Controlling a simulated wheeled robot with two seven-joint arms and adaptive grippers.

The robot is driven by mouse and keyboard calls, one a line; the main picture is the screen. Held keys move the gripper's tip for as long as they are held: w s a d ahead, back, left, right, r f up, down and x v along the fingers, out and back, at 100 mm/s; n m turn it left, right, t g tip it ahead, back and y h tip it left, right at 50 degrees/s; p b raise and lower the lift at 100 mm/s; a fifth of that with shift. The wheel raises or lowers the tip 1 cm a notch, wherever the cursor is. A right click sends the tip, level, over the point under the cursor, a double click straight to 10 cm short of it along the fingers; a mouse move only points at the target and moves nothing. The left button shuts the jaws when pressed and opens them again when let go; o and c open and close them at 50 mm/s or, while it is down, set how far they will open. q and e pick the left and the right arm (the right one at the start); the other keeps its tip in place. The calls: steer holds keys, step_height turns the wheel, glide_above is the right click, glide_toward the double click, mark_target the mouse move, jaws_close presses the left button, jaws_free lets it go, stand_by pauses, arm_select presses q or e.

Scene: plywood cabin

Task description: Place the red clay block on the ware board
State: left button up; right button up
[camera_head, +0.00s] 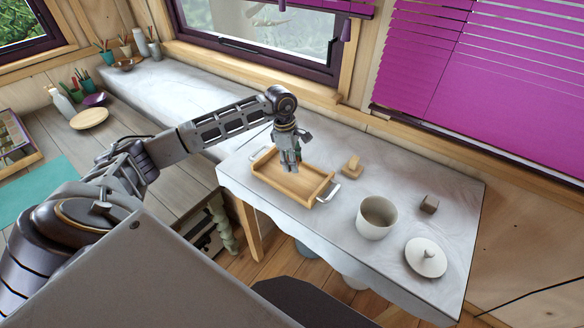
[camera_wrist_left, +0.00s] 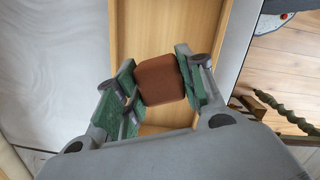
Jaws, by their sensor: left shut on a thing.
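My left gripper (camera_head: 291,170) reaches down over the wooden tray (camera_head: 324,196), which has raised sides and metal handles. In the left wrist view, the left gripper's green-padded fingers (camera_wrist_left: 160,88) are shut on the reddish-brown clay block (camera_wrist_left: 159,79). The block is hidden by the fingers in the head view. The tray's pale wooden floor (camera_wrist_left: 165,28) shows behind the block. I cannot tell whether the block touches it. No separate ware board is clear to me; the tray may be it. My right gripper is not in view.
On the grey-white table (camera_head: 300,228) stand a tan wooden piece (camera_head: 352,166), a small brown block (camera_head: 429,204), a white pot (camera_head: 377,222) and a white lid (camera_head: 426,258), all right of the tray. A window (camera_head: 270,28) and purple blinds (camera_head: 470,70) are behind.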

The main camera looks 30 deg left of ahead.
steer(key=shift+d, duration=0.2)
arm_select(q)
steer(key=shift+f, duration=0.15)
step_height(320, 180, down, 2)
steer(key=shift+f+p, duration=0.2)
steer(key=shift+p, duration=0.15)
steer(key=shift+f, duration=0.5)
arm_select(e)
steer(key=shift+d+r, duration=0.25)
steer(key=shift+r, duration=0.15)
arm_select(q)
steer(key=shift+f, duration=0.15)
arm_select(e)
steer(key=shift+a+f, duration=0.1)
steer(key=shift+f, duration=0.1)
arm_select(q)
steer(key=o, duration=1.1)
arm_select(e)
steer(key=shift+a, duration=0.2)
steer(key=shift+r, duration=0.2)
